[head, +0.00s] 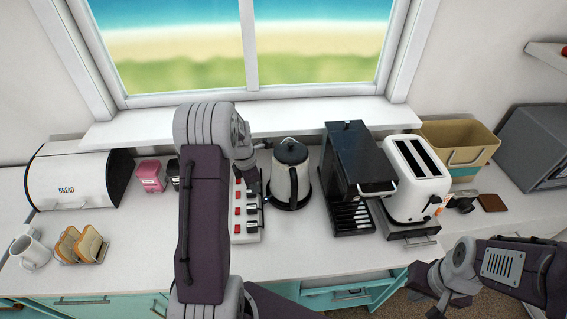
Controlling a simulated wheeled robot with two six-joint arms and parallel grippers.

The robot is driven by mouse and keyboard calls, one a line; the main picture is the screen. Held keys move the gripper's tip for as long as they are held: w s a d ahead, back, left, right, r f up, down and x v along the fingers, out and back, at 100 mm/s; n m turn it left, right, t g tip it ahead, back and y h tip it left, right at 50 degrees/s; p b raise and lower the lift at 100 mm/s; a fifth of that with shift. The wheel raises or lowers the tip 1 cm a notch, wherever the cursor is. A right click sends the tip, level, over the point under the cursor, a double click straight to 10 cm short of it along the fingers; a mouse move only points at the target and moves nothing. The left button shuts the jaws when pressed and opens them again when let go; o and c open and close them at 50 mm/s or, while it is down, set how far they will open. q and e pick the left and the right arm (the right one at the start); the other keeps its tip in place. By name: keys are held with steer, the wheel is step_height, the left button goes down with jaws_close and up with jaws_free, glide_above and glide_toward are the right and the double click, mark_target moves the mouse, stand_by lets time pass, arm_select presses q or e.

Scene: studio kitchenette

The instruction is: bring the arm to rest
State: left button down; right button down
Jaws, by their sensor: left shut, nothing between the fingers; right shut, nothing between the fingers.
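My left arm (202,225) rises in front of the counter, left of the middle. Its gripper (254,186) points down over the white power strip with red switches, close to the kettle; it is small and dark, and I see nothing held in it. Whether it touches the strip I cannot tell. My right arm (510,271) comes in from the lower right. Its gripper (431,296) is shut and empty, in front of the counter's edge and above the floor.
The power strip (246,222), kettle (291,172), black coffee machine (357,165) and white toaster (415,180) stand along the counter. A bread bin (75,178), toast rack (80,245) and mug (33,252) are at left. The front counter middle (300,258) is clear. A teal drawer (350,294) shows below.

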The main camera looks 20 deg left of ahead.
arm_select(q)
steer(key=shift+d, duration=0.1)
steer(key=d+r+m+t+b, duration=0.1)
steer(key=d+r+m+b, duration=0.25)
steer(key=d, duration=0.75)
steer(key=s+d+f+m+b, duration=0.1)
steer(key=s+d+m, duration=0.1)
steer(key=s+m, duration=0.6)
steer(key=s+d+f+m+g+b, duration=0.1)
steer(key=s+d+f+m, duration=0.1)
steer(key=s+m, duration=0.6)
steer(key=d+m, duration=0.1)
steer(key=m, duration=0.6)
steer(key=shift+s+f, duration=0.15)
steer(key=shift+f, duration=0.1)
steer(key=shift+s+d, duration=0.1)
steer(key=shift+d, duration=0.05)
